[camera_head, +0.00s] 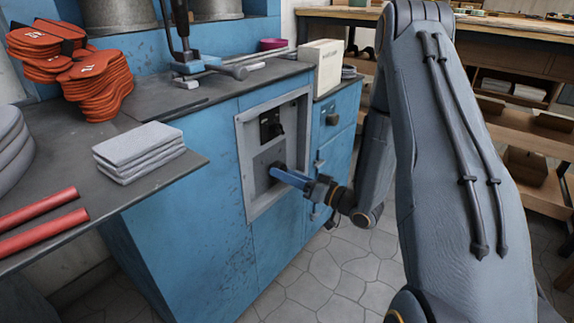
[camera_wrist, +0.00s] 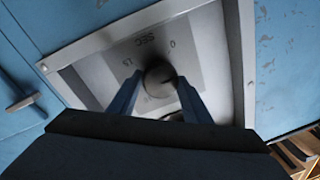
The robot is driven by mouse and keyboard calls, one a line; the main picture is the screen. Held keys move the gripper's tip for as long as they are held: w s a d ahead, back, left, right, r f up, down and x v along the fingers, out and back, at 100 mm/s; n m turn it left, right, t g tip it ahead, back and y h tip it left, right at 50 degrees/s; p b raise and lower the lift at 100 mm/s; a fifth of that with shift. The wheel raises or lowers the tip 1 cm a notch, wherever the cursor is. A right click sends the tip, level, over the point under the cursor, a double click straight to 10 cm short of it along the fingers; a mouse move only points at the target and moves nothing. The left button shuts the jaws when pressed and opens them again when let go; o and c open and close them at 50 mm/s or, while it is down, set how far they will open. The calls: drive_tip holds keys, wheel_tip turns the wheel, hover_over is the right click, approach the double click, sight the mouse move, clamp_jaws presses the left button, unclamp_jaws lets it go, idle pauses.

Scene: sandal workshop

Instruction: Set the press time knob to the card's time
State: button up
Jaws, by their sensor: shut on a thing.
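The press time knob (camera_wrist: 158,74) is a dark round knob on a grey plate, seen in the wrist view. The plate carries "SEC", a 0 and a 15, upside down in that view; other marks are blurred or hidden. My gripper (camera_wrist: 160,82) is shut on the knob, one blue finger on each side. In the head view my gripper (camera_head: 273,170) reaches the lower part of the grey panel (camera_head: 246,172) and hides the knob. The knob's setting cannot be read clearly.
A black switch (camera_head: 271,125) sits just above my gripper on the blue cabinet (camera_head: 183,248). Grey sheets (camera_head: 138,152), red rods (camera_head: 40,233) and orange soles (camera_head: 93,85) lie on the dark counter at left. Wooden shelves (camera_head: 522,140) stand behind my arm at right.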

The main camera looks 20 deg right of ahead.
drive_tip(key=shift+s+a+r+m+t+h+p, duration=0.1)
drive_tip(key=shift+m+t+h+p, duration=0.3)
drive_tip(key=shift+m+p, duration=3.3)
drive_tip(key=shift+w+f+m+t+h+p, duration=0.1)
drive_tip(key=shift+m+h+p, duration=0.75)
drive_tip(key=shift+m, duration=5.3)
drive_tip(key=shift+s+a+r+m+t+h+p, duration=0.1)
drive_tip(key=shift+m+t+h+p, duration=0.15)
drive_tip(key=shift+m+p, duration=3.55)
drive_tip(key=m+b, duration=0.2)
drive_tip(key=m, duration=0.1)
drive_tip(key=o, duration=1.1)
drive_tip(key=shift+d, duration=0.1)
drive_tip(key=shift+c, duration=0.2)
